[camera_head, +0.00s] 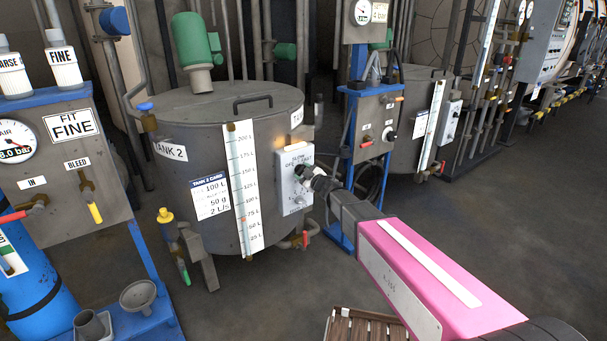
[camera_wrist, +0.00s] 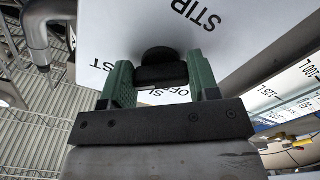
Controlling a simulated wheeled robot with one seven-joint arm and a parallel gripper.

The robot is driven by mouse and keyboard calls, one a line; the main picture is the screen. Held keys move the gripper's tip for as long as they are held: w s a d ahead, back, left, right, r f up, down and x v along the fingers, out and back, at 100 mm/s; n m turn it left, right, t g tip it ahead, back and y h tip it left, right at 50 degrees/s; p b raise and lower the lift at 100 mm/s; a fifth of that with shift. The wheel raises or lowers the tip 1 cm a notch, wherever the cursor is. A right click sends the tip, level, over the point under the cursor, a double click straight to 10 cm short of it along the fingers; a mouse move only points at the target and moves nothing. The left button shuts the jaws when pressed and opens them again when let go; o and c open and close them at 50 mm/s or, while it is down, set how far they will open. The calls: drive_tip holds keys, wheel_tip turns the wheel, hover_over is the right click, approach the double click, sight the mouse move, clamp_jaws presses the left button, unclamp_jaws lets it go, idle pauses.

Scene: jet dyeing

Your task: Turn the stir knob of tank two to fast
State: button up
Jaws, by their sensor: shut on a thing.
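Tank two (camera_head: 200,180) is a grey metal vessel marked TANK 2, left of centre in the head view. Its light grey switch panel (camera_head: 292,196) is on the right side of the tank and bears the labels STIR, OFF and SLOW. The black stir knob (camera_wrist: 158,58) shows in the wrist view, between the green fingers of my gripper (camera_wrist: 158,76). My gripper is shut on the knob, at the panel face. In the head view my gripper (camera_head: 306,175) covers the knob. I cannot tell which setting the knob points to.
A white level scale (camera_head: 244,190) stands on the tank front, left of the panel. A blue-framed stand (camera_head: 373,125) rises close behind and right of the panel. A wooden slatted thing (camera_head: 365,329) is on the floor below my arm. Open floor lies to the right.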

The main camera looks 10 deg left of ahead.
drive_tip(key=o, duration=0.9)
drive_tip(key=shift+s+d, duration=0.1)
drive_tip(key=v, duration=1)
drive_tip(key=shift+s+d, duration=0.2)
drive_tip(key=d+f+m+h, duration=0.2)
drive_tip(key=d+m+h, duration=0.2)
drive_tip(key=d, duration=0.4)
drive_tip(key=w+d+f+m+h, duration=0.1)
drive_tip(key=d+f+m+h, duration=0.3)
drive_tip(key=d, duration=0.4)
drive_tip(key=d+f+m+h, duration=0.1)
drive_tip(key=d+m+h, duration=0.35)
drive_tip(key=d, duration=0.45)
drive_tip(key=s+d+f+m+g, duration=0.1)
drive_tip(key=s+d+f+g, duration=0.1)
drive_tip(key=s, duration=0.4)
drive_tip(key=s+d+f+m+g+h, duration=0.1)
drive_tip(key=s+d+f+m+g, duration=0.1)
drive_tip(key=s+d+g, duration=0.3)
drive_tip(key=s+d+f+m+g, duration=0.2)
drive_tip(key=s+d+g, duration=0.2)
drive_tip(key=s, duration=0.4)
drive_tip(key=shift+s+d+f+g, duration=0.1)
drive_tip(key=shift+f+g, duration=0.05)
drive_tip(key=shift+g, duration=0.15)
